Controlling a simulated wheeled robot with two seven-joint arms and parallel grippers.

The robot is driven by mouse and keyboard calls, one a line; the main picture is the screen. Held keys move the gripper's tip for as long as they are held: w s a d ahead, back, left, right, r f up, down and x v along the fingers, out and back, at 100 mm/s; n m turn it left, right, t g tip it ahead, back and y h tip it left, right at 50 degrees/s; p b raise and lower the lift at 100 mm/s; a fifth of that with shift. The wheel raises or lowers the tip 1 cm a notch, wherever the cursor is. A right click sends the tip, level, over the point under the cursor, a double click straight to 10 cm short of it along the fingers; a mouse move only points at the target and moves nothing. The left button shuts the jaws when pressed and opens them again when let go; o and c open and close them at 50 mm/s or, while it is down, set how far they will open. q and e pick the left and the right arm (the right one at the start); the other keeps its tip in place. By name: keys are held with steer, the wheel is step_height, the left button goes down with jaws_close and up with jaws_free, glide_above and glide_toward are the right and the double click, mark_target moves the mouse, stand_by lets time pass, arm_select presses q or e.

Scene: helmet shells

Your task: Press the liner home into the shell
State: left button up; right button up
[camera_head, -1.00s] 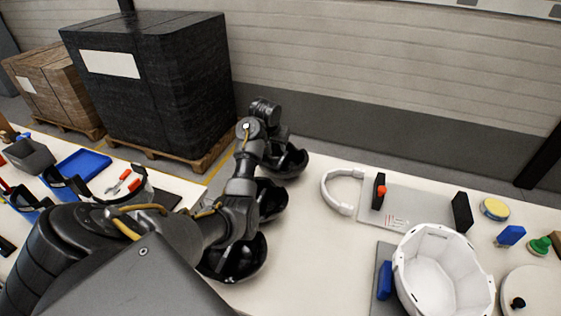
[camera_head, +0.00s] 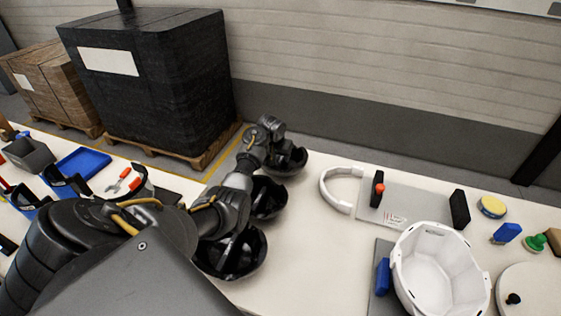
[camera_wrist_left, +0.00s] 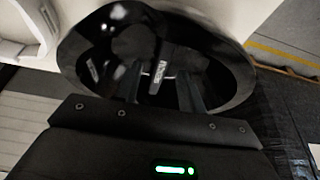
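A white faceted bowl-shaped piece (camera_head: 440,270) sits open side up at the right of the table; I cannot tell whether it is the shell, the liner or both together. Three black glossy bowls, near (camera_head: 235,252), middle (camera_head: 268,198) and far (camera_head: 290,162), stand in a row beside my left arm. In the left wrist view, one black bowl (camera_wrist_left: 225,70) lies right in front of my left gripper (camera_wrist_left: 167,90). Its fingers are apart over the bowl's inside; contact cannot be told. The fingertips are hidden in the head view. My right gripper is not in view.
A grey plate (camera_head: 420,207) with black blocks and a white curved band (camera_head: 335,187) lie behind the white piece. A yellow-topped disc (camera_head: 492,206), blue block (camera_head: 507,232) and green knob (camera_head: 535,242) stand at right.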

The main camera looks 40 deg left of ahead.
arm_select(q)
steer(key=shift+x, duration=1.4)
steer(key=shift+a, duration=0.1)
steer(key=shift+r, duration=0.1)
jaws_close()
